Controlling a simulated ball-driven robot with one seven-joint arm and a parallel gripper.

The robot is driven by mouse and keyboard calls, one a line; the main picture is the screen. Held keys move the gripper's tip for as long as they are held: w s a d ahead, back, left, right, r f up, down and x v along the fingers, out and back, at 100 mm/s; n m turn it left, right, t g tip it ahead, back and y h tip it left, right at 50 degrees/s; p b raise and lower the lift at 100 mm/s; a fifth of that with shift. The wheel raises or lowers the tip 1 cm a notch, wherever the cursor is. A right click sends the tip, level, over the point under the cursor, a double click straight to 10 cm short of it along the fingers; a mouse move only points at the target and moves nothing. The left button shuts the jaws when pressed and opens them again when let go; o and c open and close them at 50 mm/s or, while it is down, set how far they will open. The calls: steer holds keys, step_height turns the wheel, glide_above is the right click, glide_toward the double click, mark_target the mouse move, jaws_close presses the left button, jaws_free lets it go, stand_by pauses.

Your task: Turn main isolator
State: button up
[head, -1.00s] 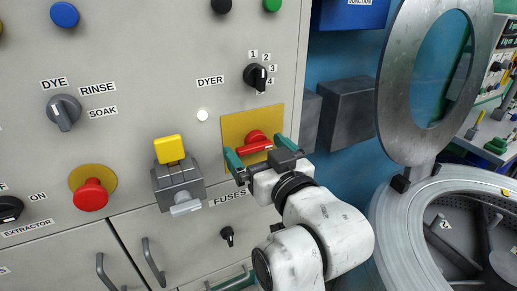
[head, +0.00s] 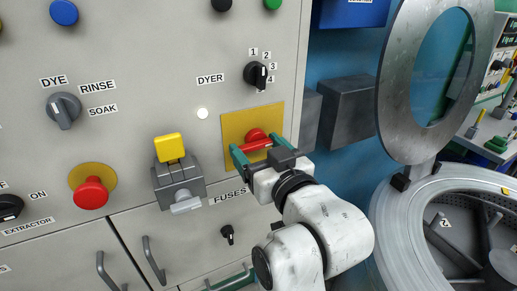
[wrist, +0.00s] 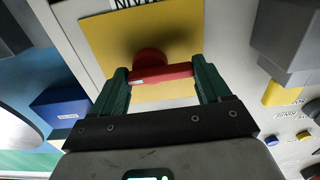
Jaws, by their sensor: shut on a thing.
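The main isolator is a red rotary handle (head: 257,144) on a yellow plate (head: 236,127) at the right side of the grey panel. My gripper (head: 252,150) is at the handle, with one green finger at each end of the red bar. In the wrist view the red bar (wrist: 161,74) lies between the two green fingers of my gripper (wrist: 162,84), with the round red hub behind it on the yellow plate (wrist: 103,35). The jaws are shut on the bar's ends. The plate's label is cut off in the wrist view.
A grey box with a yellow top (head: 169,148) juts out left of my gripper. A red mushroom button (head: 91,193) is farther left. The fuses knob (head: 228,233) is below. A round drum machine (head: 440,220) with a raised ring lid (head: 391,100) stands at right.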

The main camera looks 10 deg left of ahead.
steer(key=shift+w+d+f+n+b, duration=0.2)
steer(key=shift+n+b, duration=0.7)
steer(key=shift+n, duration=2.05)
steer(key=shift+d+f+n+b, duration=0.1)
steer(key=shift+f+n+b, duration=0.55)
steer(key=shift+n, duration=2.25)
steer(key=shift+w+d+r+n+b, duration=0.1)
steer(key=shift+n+b, duration=1.05)
steer(key=shift+n, duration=1.8)
steer(key=o, duration=1)
